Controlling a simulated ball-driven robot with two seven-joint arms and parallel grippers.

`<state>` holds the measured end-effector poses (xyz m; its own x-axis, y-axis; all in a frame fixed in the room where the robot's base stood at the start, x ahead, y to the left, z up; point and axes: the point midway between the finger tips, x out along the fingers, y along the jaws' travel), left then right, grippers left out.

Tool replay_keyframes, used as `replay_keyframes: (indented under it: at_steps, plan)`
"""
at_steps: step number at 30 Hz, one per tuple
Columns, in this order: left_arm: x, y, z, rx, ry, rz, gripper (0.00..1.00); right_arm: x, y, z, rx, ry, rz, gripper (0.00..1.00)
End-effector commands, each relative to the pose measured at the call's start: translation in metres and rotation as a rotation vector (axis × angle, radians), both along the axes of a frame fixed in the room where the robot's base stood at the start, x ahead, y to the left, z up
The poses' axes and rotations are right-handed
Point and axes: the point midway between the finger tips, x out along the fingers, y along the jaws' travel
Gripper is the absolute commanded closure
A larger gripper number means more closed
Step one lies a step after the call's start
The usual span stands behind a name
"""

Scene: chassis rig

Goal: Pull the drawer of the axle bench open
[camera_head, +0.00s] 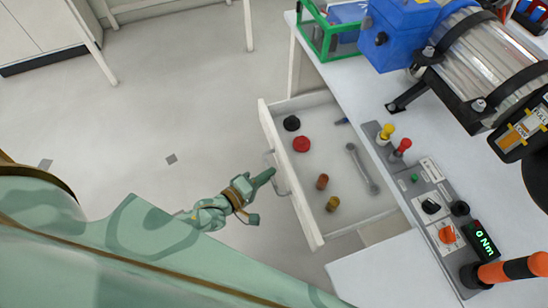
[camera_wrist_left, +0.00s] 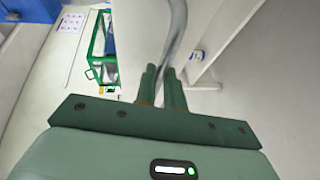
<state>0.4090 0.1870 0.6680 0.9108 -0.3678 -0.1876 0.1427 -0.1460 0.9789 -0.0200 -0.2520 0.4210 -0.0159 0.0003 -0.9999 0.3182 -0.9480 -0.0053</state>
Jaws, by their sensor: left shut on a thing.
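The white drawer (camera_head: 279,158) of the axle bench (camera_head: 375,274) stands pulled out, its inside visible from above. A grey bar handle (camera_head: 284,192) is on its front. My left gripper (camera_head: 266,177) is at the handle, outside the drawer front. In the left wrist view the two green fingers (camera_wrist_left: 163,78) are shut on the curved metal handle (camera_wrist_left: 177,30). The fingers hide part of the handle. My right gripper is not in view.
In the drawer lie a black knob (camera_head: 291,123), a red knob (camera_head: 301,144), two brown cylinders (camera_head: 322,182) and a grey wrench (camera_head: 361,168). The bench top carries a control panel (camera_head: 432,207) and a blue motor unit (camera_head: 402,30). Floor left of the drawer is clear.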

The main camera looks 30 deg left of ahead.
Motion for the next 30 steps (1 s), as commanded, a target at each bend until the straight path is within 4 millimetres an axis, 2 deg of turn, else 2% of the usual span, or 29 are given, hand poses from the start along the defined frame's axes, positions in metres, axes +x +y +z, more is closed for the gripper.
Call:
replay_keyframes:
  at_steps: [11,12,13,14,24,26,30]
  plan:
    - [-0.001,0.001,-0.001,0.002,0.002,-0.001,1.0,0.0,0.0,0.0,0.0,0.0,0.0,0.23]
    - [-0.001,0.001,-0.001,0.002,0.002,-0.001,0.78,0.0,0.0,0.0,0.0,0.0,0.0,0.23]
    - [-0.001,0.001,-0.001,0.002,0.002,-0.001,0.7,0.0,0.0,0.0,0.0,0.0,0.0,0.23]
    - [-0.001,0.001,-0.001,0.001,0.002,-0.001,0.68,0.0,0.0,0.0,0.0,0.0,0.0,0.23]
    - [-0.005,0.003,0.001,0.0,0.001,-0.001,0.68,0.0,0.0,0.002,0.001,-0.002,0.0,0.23]
    - [-0.012,0.005,0.003,0.001,0.001,-0.001,0.68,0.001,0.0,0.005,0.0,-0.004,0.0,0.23]
    - [-0.039,0.016,0.01,0.003,0.002,-0.001,0.68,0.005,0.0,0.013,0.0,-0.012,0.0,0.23]
